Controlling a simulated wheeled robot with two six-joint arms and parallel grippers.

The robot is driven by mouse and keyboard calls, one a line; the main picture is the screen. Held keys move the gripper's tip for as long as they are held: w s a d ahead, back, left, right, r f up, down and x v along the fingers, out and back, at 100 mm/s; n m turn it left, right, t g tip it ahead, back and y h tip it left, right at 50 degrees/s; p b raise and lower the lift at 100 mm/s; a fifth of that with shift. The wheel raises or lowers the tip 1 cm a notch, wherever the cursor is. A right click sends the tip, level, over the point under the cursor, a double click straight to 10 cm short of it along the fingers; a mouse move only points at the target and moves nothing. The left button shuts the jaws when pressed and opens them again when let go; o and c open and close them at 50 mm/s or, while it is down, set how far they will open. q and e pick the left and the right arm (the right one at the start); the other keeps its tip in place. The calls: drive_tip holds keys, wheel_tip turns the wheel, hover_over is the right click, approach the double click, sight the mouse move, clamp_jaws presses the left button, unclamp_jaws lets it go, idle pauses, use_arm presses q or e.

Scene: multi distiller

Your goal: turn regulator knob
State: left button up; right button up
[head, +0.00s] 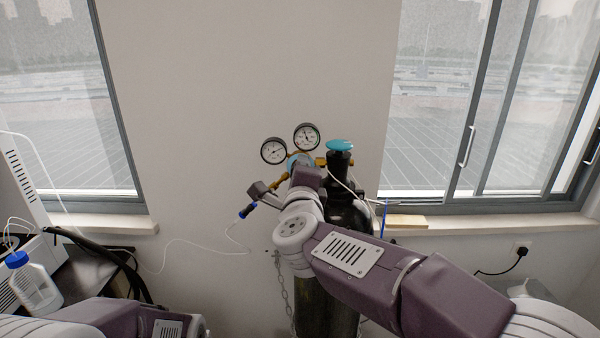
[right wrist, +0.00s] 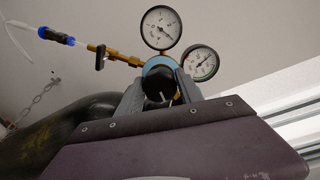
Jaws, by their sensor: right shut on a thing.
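The regulator sits on top of a dark gas cylinder (head: 345,212), with brass fittings and two round white-faced gauges, a left gauge (head: 273,150) and a right gauge (head: 306,137). In the right wrist view, the black regulator knob (right wrist: 157,84) with a light-blue ring (right wrist: 160,64) behind it lies between the two grey fingers of my right gripper (right wrist: 158,92). The fingers are shut on the knob. In the head view, my right wrist hides most of the knob and the fingers. My left arm is at the lower left, and its gripper is not in view.
A turquoise cylinder valve handwheel (head: 341,145) stands just right of the regulator. A blue-ended hose fitting (head: 248,210) with a thin tube extends to the left. A chain (head: 281,285) hangs beside the cylinder. A blue-capped bottle (head: 34,287) stands at far left.

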drive_tip(key=shift+f, duration=0.2)
drive_tip(key=o, duration=1.4)
drive_tip(key=shift+c, duration=0.2)
drive_tip(key=shift+r, duration=0.1)
drive_tip(key=s, duration=0.9)
drive_tip(key=shift+r+b, duration=0.25)
drive_tip(key=shift+b, duration=0.2)
drive_tip(key=shift+d, duration=0.1)
